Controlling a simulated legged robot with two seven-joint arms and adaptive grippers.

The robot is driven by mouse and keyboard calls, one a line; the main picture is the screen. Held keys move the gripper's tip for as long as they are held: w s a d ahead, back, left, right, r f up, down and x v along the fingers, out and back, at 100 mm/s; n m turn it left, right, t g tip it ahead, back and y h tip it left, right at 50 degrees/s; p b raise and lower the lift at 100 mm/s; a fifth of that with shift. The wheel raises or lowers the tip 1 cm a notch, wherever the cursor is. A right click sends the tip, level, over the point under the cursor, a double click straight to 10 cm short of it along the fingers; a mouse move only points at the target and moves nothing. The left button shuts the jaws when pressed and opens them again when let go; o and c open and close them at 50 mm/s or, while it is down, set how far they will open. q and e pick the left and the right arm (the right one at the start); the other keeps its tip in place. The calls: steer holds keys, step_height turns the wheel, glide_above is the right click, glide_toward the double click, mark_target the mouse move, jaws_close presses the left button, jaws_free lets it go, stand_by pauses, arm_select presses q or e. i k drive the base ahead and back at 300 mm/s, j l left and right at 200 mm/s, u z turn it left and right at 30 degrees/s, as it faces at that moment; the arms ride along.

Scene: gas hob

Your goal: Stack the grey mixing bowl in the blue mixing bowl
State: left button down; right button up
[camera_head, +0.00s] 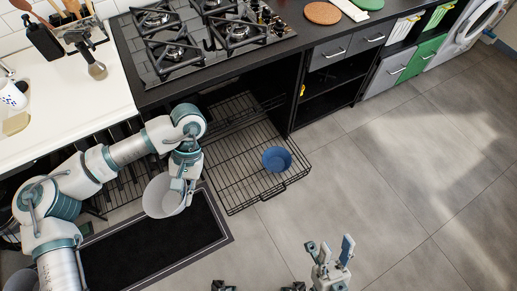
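The blue mixing bowl (277,159) sits upright on the pulled-out wire rack (238,180), near its right front corner. The grey mixing bowl (160,198) is held at its right rim by my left gripper (183,188). It looks tilted and hangs left of the rack, above the dark mat. The gripper's fingertips are partly hidden at the rim. The two bowls are well apart, with the blue one to the right. My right gripper (331,252) is open and empty at the bottom of the view, with its fingers spread above the floor.
The gas hob (205,45) is set in the dark counter at the top. A white counter (70,95) with utensils is at the left. Open shelves and drawers (350,45) stand right of the rack. A black mat (150,250) lies on the floor. The tiled floor (400,190) at right is clear.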

mark_target(276, 165)
steer(key=i+l, duration=0.15)
steer(key=l, duration=0.2)
steer(key=i+l+u, duration=0.1)
steer(key=i+l, duration=0.25)
steer(key=l, duration=0.3)
steer(key=i+l+u, duration=0.1)
steer(key=l, duration=0.25)
steer(key=i+l, duration=0.2)
steer(key=l, duration=0.15)
steer(key=i+l+u, duration=0.1)
steer(key=l, duration=0.25)
steer(key=i+l, duration=0.2)
steer(key=l, duration=0.15)
steer(key=i+l+u, duration=0.1)
steer(key=l, duration=0.25)
